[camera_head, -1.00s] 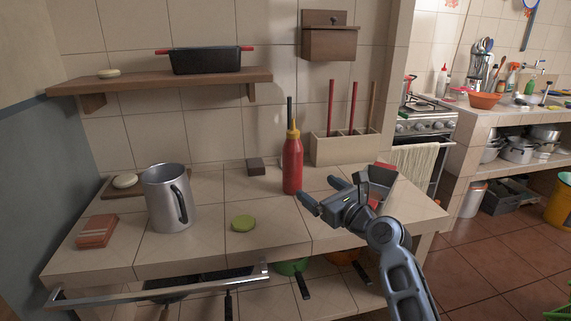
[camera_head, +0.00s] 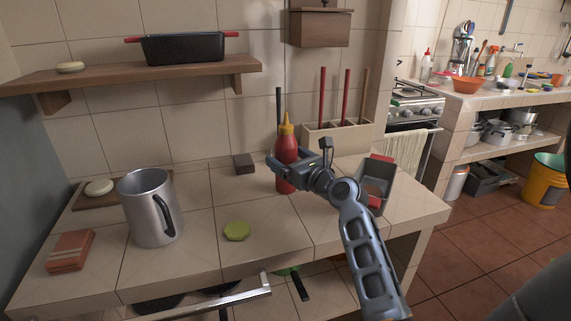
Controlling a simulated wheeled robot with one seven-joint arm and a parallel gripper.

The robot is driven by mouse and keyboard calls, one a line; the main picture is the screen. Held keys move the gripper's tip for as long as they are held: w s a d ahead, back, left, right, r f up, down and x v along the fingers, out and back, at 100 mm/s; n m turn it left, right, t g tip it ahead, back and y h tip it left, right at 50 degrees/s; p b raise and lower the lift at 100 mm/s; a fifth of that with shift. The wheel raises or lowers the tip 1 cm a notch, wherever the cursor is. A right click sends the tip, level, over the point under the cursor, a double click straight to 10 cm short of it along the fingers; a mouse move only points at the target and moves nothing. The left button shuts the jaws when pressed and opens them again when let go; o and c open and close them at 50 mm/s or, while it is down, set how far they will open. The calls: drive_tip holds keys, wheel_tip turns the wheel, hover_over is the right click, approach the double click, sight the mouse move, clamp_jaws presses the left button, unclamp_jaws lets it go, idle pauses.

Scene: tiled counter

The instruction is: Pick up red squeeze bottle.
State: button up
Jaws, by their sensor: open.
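The red squeeze bottle (camera_head: 287,146) with a yellow nozzle stands upright on the tiled counter, in front of the beige utensil holder. My gripper (camera_head: 275,161) is open at the bottle's middle height. Its fingers reach to the bottle from the right and cover part of its body. I cannot tell whether the far finger is beside or behind the bottle, or whether either finger touches it. The bottle's top and nozzle show above the gripper, and a bit of its base shows below.
A dark small block (camera_head: 244,164) is behind. A grey container with red handles (camera_head: 374,186) is right of my gripper. A shelf (camera_head: 130,77) hangs above.

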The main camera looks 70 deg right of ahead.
drive_tip(key=shift+x, duration=1.5)
drive_tip(key=c, duration=1.2)
